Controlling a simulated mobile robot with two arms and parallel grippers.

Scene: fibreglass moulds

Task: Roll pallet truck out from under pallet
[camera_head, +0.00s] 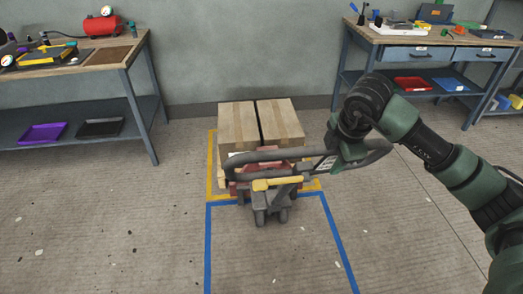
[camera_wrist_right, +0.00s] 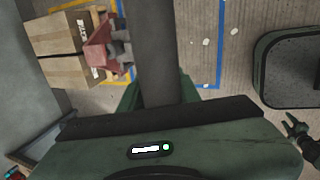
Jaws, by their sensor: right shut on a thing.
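The pallet truck (camera_head: 268,204) stands in front of the pallet, with a red body, a grey wheeled base, a yellow bar and a wide grey loop handle (camera_head: 240,158). Its red body also shows in the right wrist view (camera_wrist_right: 98,47). Two brown cartons (camera_head: 238,124) sit on the pallet, which is mostly hidden behind the truck. The forks are hidden. My right gripper (camera_head: 345,153) is shut on the right side of the loop handle; the grey bar crosses the right wrist view (camera_wrist_right: 155,50). My left gripper (camera_wrist_right: 290,124) appears at that view's right edge, fingers apart and empty.
Yellow floor tape (camera_head: 211,165) borders the pallet spot; blue tape (camera_head: 263,198) marks a bay nearer me with clear floor inside. A workbench (camera_head: 135,50) stands at the left and another (camera_head: 360,30) at the back right. Small scraps lie on the floor.

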